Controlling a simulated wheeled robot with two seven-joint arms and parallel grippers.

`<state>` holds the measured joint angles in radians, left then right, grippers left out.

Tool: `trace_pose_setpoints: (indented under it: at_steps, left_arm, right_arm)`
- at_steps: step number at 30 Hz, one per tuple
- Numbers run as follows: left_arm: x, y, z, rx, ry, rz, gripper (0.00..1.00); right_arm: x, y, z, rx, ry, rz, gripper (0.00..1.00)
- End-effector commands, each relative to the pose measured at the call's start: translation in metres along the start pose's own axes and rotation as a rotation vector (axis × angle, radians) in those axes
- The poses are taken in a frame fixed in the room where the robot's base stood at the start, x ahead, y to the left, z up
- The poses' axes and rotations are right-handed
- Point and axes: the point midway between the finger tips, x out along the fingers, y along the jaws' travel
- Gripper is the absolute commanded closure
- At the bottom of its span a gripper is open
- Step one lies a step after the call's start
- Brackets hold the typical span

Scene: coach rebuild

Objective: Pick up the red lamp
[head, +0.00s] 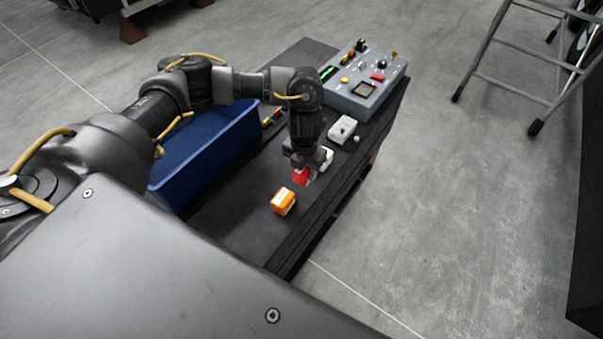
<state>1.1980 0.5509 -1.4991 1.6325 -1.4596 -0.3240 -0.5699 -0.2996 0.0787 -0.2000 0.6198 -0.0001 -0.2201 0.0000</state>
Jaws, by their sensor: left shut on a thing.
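The red lamp (300,176) is a small red block between the fingers of my left gripper (303,178), over the black bench (237,212). The gripper points down and is shut on the lamp. The arm hides part of the bench behind it, and I cannot tell whether the lamp touches the bench top. My right gripper is not in view.
An orange box (283,202) stands just in front of the gripper. A blue bin (187,170) lies to the left. A light grey box (342,129) and a grey control panel (357,98) stand behind. A ladder (527,68) stands on the floor at right.

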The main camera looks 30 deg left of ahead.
Motion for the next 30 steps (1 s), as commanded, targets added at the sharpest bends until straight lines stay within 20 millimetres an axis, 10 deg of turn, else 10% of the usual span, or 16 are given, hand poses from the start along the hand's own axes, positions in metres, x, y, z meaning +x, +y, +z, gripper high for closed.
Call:
trace_pose_setpoints:
  at_steps: [15, 30]
  left_arm:
    - [-0.053, -0.067, -0.066, 0.005, -0.001, 0.000, 0.84]
    - [-0.060, -0.070, -0.072, -0.129, -0.002, 0.004, 0.84]
  right_arm:
    - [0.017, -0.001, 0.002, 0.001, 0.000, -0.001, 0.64]
    - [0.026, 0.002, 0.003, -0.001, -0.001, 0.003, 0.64]
